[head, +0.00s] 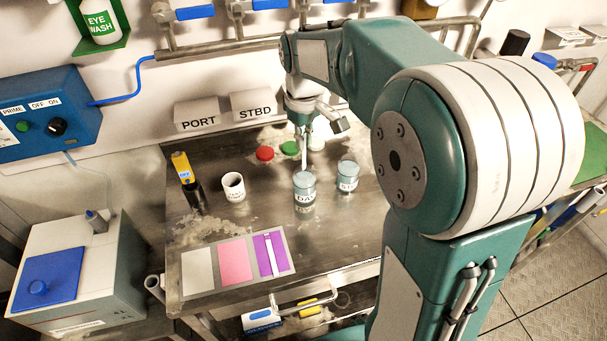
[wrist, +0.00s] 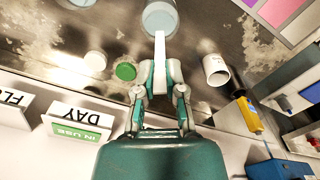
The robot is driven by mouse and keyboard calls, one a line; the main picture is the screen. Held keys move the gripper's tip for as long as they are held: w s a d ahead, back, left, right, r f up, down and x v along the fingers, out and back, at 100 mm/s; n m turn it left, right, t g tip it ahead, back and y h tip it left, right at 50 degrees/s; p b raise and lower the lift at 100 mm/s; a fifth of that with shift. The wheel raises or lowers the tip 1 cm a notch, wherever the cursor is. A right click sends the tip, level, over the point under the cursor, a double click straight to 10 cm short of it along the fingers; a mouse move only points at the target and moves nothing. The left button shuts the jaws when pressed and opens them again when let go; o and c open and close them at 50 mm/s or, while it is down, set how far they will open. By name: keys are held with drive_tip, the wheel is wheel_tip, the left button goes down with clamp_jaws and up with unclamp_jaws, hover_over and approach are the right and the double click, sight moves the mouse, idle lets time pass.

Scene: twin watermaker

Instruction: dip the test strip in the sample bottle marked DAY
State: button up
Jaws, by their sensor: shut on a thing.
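My gripper (head: 304,128) is shut on a thin white test strip (head: 304,155), which points down over the sample bottle lettered DA-something, apparently DAY (head: 305,184). In the wrist view, my gripper (wrist: 159,76) grips the strip (wrist: 160,46), whose far end meets the round mouth of the bottle (wrist: 159,20). In the head view the strip's lower end overlaps the bottle's rim; I cannot tell whether it is inside or just above. The bottle stands upright on the steel bench.
A second bottle (head: 348,176) stands close right. A white cup (head: 233,186) and yellow meter (head: 181,167) stand left. Red (head: 265,153) and green (head: 289,148) caps lie behind. A colour card (head: 235,262) lies at the front, with a pale strip on its purple panel.

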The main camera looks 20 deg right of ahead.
drive_tip(key=shift+r, duration=1.8)
